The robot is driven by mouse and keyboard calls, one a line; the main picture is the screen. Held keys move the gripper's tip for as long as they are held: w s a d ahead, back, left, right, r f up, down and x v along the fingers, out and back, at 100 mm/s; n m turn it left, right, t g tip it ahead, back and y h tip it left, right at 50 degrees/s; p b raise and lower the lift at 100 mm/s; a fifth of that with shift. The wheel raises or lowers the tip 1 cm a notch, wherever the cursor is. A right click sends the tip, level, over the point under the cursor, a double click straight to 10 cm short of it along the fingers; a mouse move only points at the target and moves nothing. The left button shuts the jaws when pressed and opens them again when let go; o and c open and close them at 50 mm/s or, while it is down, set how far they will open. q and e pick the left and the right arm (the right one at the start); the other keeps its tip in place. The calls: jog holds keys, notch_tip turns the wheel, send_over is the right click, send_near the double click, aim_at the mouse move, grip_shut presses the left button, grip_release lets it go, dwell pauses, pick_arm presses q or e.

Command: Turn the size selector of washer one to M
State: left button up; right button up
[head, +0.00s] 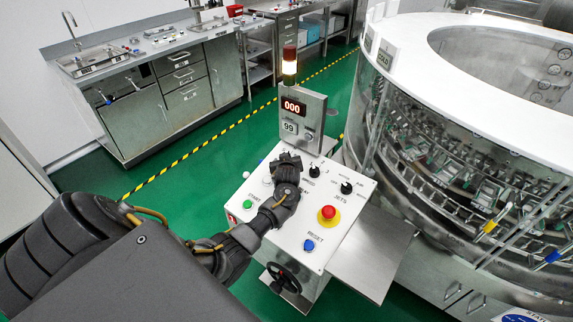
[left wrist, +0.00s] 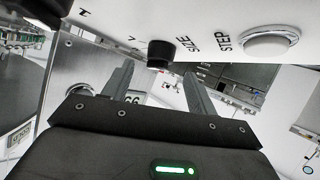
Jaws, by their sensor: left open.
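The size selector (left wrist: 160,54) is a small black knob beside the SIZE lettering on the white control panel (head: 262,228). In the left wrist view it lies between the two fingertips in the picture, near the panel face; I cannot tell whether they touch it. My left gripper (head: 287,158) hovers over the upper part of the panel in the head view and hides the selector there. Its two fingers (left wrist: 158,70) are apart in the left wrist view. The knob's pointer direction is not readable. My right gripper is not in view.
Near my gripper are the speed knob (head: 314,171), jets knob (head: 346,187), red emergency stop (head: 327,214), green start button (head: 247,204) and blue reset button (head: 308,245). A display box (head: 302,118) stands behind. The large round washer (head: 470,150) is at right.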

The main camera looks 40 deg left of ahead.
pick_arm(q)
jog(key=v, duration=0.6)
jog(key=shift+s, duration=0.1)
dwell(0.3)
